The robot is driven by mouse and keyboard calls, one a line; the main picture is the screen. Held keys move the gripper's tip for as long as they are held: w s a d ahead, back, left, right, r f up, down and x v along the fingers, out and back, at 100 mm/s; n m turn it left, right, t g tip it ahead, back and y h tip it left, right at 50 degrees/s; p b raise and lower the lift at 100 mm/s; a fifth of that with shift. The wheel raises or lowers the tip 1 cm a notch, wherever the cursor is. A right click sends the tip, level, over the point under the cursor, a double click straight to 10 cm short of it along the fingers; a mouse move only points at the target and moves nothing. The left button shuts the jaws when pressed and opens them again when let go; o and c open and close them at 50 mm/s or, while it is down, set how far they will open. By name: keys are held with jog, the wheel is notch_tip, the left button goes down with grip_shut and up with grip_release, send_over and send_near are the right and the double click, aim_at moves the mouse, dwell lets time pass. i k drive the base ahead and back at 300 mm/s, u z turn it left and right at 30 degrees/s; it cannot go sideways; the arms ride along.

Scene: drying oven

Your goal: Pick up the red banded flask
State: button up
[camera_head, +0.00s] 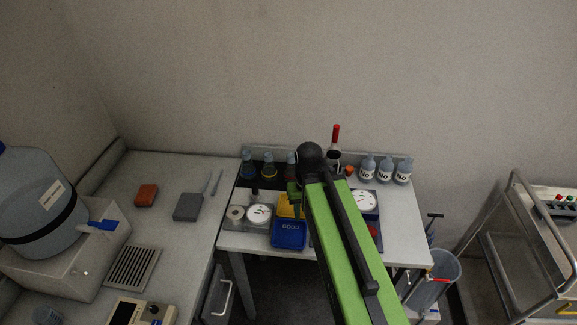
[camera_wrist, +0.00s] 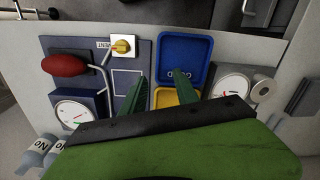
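A flask with a reddish band (camera_head: 291,160) stands at the back of the white table, right of a flask with a yellow band (camera_head: 269,168) and a flask with a blue band (camera_head: 247,165). My arm partly hides its right side. My gripper (camera_head: 294,197) is in front of the flask row, above the table. In the wrist view my gripper (camera_wrist: 160,82) points down with its two green fingers apart and nothing between them. No flask shows in the wrist view.
Blue (camera_head: 289,236) and yellow trays lie below my gripper. A panel holds a red bulb (camera_wrist: 68,65), a yellow knob (camera_wrist: 122,46) and a gauge (camera_wrist: 75,112). A red-capped bottle (camera_head: 335,140) and several labelled bottles (camera_head: 385,170) stand at the back right.

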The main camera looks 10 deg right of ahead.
aim_at(288, 176)
jog(key=u, duration=0.1)
jog(key=k, duration=0.1)
jog(key=u, duration=3.1)
jog(key=k, duration=1)
jog(key=z, duration=1.05)
jog(key=i, duration=1.05)
jog(key=u, duration=0.15)
